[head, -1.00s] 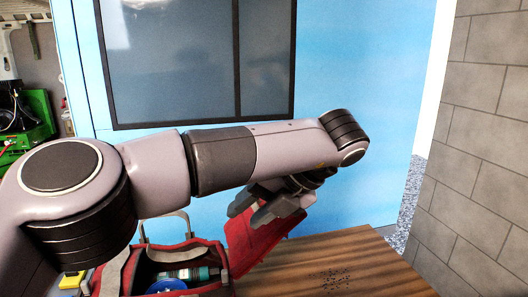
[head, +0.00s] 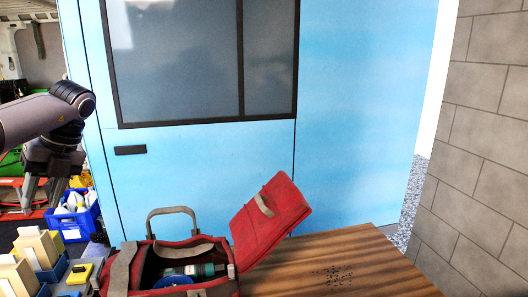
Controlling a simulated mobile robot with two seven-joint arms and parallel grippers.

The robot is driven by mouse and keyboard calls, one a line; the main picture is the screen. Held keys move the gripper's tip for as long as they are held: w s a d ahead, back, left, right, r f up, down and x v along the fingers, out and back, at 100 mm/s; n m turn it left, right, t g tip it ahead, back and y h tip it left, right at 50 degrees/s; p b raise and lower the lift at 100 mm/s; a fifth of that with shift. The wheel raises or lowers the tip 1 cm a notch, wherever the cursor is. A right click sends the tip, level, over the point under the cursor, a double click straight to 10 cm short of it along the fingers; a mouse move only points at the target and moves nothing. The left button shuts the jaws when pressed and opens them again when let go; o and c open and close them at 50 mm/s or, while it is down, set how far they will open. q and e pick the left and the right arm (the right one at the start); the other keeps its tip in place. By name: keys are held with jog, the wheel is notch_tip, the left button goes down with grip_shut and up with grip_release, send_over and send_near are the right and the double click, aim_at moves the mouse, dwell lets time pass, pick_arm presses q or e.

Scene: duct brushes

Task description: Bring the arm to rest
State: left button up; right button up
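My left arm comes in at the left edge of the head view. My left gripper (head: 42,202) hangs with its fingers pointing down and apart, with nothing seen between them. It is left of the red tool bag (head: 192,252), clear of it. The bag sits on the wooden table with its red lid flap (head: 268,222) tilted open to the right. A teal and dark cylinder (head: 208,270) and a blue round item (head: 175,280) lie inside the bag. My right gripper is not in view.
A blue crate (head: 76,220) of white items and cream-coloured boxes (head: 36,243) stand at lower left, near my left gripper. A yellow item (head: 80,273) lies by them. The wooden table (head: 365,262) is bare right of the bag, with dark specks. A block wall (head: 485,150) stands at right.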

pick_arm(q)
jog(key=d+f+m+h, duration=0.6)
jog(key=d+f+h, duration=0.2)
jog(key=d+f, duration=1.1)
jog(key=s+d+f+n+t+h, duration=0.1)
jog(key=s+d+f+t+h, duration=0.1)
jog(key=s+d+f+h, duration=0.35)
jog(key=s+d+f+n+t+h, duration=0.1)
jog(key=s+d+f+h, duration=0.15)
jog(key=d+h, duration=0.55)
jog(key=s+a+f+n+t+y, duration=0.5)
jog(key=s+a+f+n+y, duration=0.25)
jog(key=a+n, duration=0.3)
jog(key=s+a+f+n+t+y, duration=0.4)
jog(key=s+a+f+n+y, duration=0.25)
jog(key=s+a+n, duration=0.35)
jog(key=w+d+n, duration=0.1)
jog(key=d+n, duration=0.5)
jog(key=d, duration=0.4)
jog(key=shift+w+t, duration=0.2)
jog(key=shift+t, duration=0.2)
